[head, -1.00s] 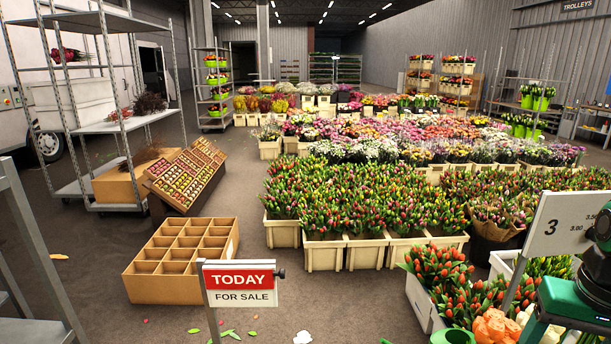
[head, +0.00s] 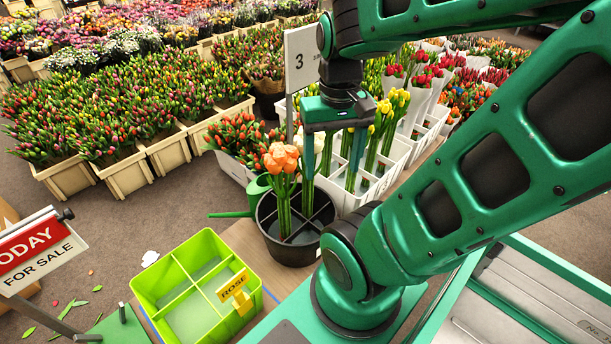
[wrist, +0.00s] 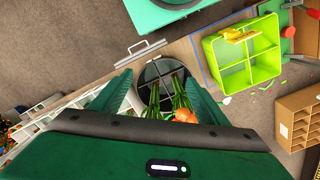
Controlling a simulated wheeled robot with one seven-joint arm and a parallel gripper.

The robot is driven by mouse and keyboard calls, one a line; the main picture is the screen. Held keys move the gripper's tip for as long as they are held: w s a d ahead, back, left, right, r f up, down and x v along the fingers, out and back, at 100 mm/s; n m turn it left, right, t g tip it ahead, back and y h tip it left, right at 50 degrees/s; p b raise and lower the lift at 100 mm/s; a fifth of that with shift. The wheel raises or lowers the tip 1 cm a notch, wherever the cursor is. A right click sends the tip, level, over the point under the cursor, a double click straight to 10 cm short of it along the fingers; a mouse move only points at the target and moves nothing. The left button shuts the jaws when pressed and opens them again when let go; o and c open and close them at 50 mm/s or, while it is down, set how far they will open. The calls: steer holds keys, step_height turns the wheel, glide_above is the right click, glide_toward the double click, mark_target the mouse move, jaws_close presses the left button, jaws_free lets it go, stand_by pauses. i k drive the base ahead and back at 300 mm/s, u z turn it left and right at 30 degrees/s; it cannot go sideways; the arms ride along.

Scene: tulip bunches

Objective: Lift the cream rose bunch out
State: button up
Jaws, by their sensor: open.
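A black round bucket (head: 270,243) with dividers stands in front of the white crates and holds two bunches. The orange bunch (head: 282,158) is upright in its left part. The cream bunch (head: 319,141) is mostly hidden behind my gripper; only a pale patch shows between the fingers, with green stems below. My gripper (head: 332,172) is open, pointing down over the bucket, its fingers to either side of the pale bunch. In the wrist view, the bucket (wrist: 146,76) lies between the fingertips and two sets of stems rise from it. I cannot tell whether the fingers touch stems.
An empty lime green crate (head: 190,290) with a yellow ROSE tag (head: 232,284) stands left of the bucket. A green watering can (head: 257,192) is close behind the bucket. A white crate (head: 395,160) with yellow tulips and a price sign (head: 303,65) stand behind.

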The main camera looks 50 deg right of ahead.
mark_target(307, 186)
steer(key=z, duration=2.2)
steer(key=k, duration=0.8)
steer(key=z, duration=0.3)
